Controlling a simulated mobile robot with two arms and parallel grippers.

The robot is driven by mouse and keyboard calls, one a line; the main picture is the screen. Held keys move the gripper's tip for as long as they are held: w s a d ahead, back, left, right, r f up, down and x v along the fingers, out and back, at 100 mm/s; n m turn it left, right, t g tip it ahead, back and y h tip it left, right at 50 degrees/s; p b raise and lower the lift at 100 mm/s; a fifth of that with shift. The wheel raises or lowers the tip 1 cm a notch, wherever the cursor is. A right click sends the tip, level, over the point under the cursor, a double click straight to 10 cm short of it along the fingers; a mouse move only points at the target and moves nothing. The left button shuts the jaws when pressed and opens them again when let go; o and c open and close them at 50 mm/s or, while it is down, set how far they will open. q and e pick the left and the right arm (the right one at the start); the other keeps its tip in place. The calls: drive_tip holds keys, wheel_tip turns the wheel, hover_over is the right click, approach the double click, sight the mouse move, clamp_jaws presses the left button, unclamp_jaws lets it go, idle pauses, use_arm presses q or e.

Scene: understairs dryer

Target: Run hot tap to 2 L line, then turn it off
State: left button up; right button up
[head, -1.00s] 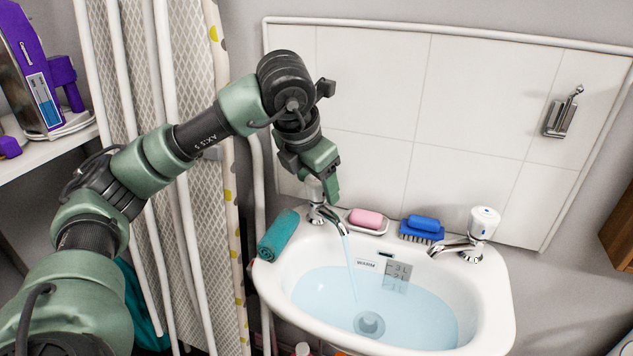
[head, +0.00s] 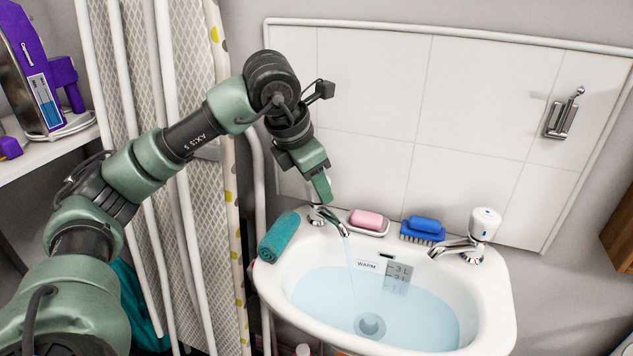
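The left tap (head: 333,217) runs, and a thin stream (head: 350,265) falls from its spout into the white basin (head: 490,315). Its handle is mostly hidden by my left gripper (head: 322,190), which is at the tap with its fingers pointing down. I cannot tell whether the fingers are apart, or whether they touch the handle. Pale blue water (head: 420,315) stands in the basin over the drain. A grey level panel (head: 398,276) on the back wall shows a 3 L mark above a lower, unclear mark close to the water surface. My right gripper is out of view.
The right tap (head: 470,243) has a white head with a blue mark and no stream. A pink soap (head: 366,219), a blue brush (head: 422,230) and a rolled teal cloth (head: 279,236) lie on the rim.

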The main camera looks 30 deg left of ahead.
use_arm(q)
drive_tip(key=shift+m, duration=0.5)
drive_tip(key=m+h+p, duration=0.1)
drive_tip(key=m+h, duration=0.1)
drive_tip(key=m, duration=0.2)
drive_tip(key=shift+g+p, duration=0.4)
drive_tip(key=shift+m+h, duration=0.3)
drive_tip(key=shift+m, duration=0.7)
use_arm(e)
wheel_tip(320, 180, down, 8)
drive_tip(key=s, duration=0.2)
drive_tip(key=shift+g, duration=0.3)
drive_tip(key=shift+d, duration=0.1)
use_arm(q)
drive_tip(key=o, duration=1.4)
drive_tip(key=shift+c, duration=0.2)
drive_tip(key=shift+r, duration=0.1)
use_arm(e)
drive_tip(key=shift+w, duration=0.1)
use_arm(q)
drive_tip(key=shift+w, duration=0.1)
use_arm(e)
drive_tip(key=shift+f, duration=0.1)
